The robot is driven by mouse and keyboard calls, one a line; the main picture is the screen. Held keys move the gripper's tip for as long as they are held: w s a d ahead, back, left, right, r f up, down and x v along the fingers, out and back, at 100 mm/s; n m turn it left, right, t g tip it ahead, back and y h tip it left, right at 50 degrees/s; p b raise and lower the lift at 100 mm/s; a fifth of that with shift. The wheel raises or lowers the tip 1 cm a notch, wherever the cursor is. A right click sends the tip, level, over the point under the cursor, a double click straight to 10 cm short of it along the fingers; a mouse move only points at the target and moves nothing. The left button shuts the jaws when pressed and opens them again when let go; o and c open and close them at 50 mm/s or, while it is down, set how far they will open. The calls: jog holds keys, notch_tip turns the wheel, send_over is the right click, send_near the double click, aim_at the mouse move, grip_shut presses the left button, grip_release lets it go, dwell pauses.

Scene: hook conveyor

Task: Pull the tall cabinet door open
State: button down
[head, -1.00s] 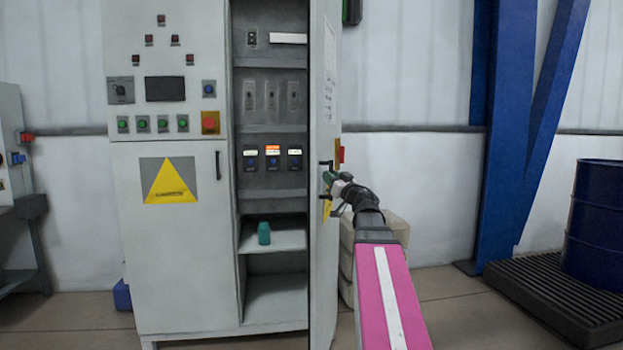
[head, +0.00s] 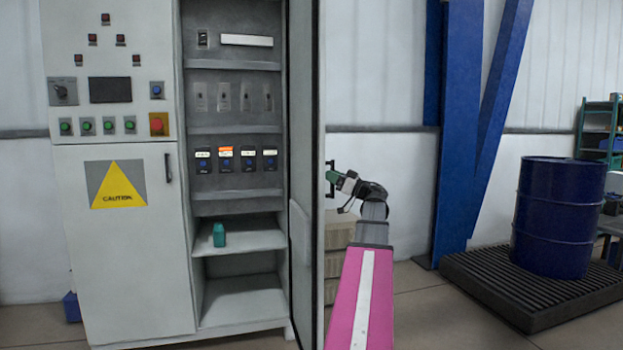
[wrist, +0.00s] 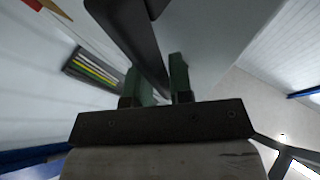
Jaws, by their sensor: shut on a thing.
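The tall cabinet (head: 115,240) stands at the left in the head view, with its right compartment exposed. The tall cabinet door (head: 305,190) stands swung out at the compartment's right side and shows nearly edge-on. Its dark handle (head: 331,166) sticks out on the door's right face. My gripper (head: 334,177) is at this handle, on the right side of the door. In the wrist view the green fingers (wrist: 160,85) are shut on the dark handle bar (wrist: 135,40), one finger on each side.
Inside the cabinet are shelves with switches and a small teal item (head: 219,235). Stacked pale boxes (head: 338,240) stand behind the door. A blue pillar (head: 462,130) and a blue drum (head: 556,215) on a dark slatted pallet (head: 490,285) are at right. Floor between pallet and door looks clear.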

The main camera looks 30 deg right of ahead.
jog(key=d+n+g+y, duration=0.1)
jog(key=d+g+y, duration=0.1)
jog(key=d, duration=1.2)
jog(key=shift+s+n, duration=0.2)
jog(key=shift+n, duration=0.1)
jog(key=c, duration=1.1)
grip_release()
jog(key=v, duration=1)
jog(key=shift+s+d+f, duration=0.15)
jog(key=shift+s+d, duration=0.05)
jog(key=shift+d, duration=0.1)
